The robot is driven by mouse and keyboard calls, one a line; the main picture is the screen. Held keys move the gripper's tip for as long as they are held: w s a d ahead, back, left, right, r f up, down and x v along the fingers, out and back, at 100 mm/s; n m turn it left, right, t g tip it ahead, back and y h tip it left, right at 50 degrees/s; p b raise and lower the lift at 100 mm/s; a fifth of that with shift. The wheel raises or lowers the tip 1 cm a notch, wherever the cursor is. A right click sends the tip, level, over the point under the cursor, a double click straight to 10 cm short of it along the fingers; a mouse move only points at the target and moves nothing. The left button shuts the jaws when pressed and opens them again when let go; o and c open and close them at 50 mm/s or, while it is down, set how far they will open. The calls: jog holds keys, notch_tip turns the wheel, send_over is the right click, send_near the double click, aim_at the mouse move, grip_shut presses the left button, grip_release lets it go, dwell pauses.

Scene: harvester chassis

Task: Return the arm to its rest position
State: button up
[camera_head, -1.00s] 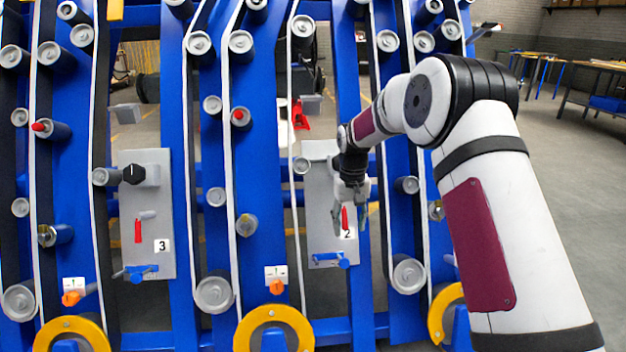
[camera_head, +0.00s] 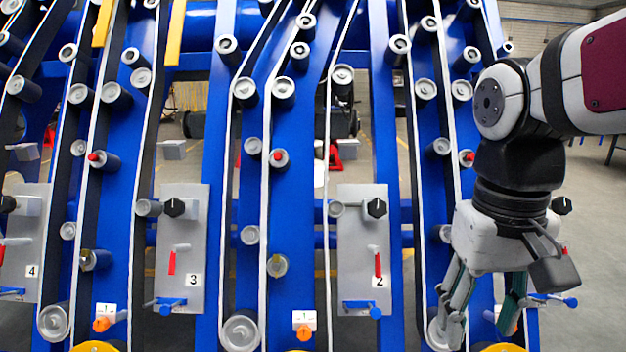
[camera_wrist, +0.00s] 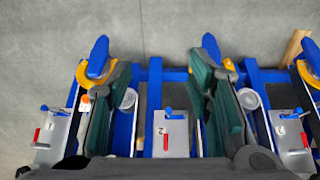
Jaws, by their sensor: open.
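My gripper (camera_head: 484,302) hangs at the right of the head view, fingers pointing down. It is open and empty, in front of the blue harvester chassis (camera_head: 381,120) and to the right of panel 2 (camera_head: 353,262). In the wrist view my gripper (camera_wrist: 163,72) shows two dark green fingers spread wide, with panel 2 (camera_wrist: 170,141) between them farther off. My arm's upper part is folded toward the upper right, its elbow at the right edge of the head view.
Panel 3 (camera_head: 187,262) and panel 4 (camera_head: 26,255) stand to the left, each with a black knob and red handle. White belts and grey rollers (camera_head: 283,87) cover the chassis front. Bare grey floor (camera_head: 598,230) lies to the right.

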jog(key=s+f, duration=0.4)
jog(key=s, duration=1.2)
notch_tip(320, 180, up, 34)
jog(key=t+p, duration=0.4)
jog(key=p, duration=2.8)
jog(key=shift+w+d+y, duration=0.15)
jog(key=shift+w+y, duration=0.1)
jog(key=shift+y, duration=0.05)
jog(key=shift+f, duration=0.1)
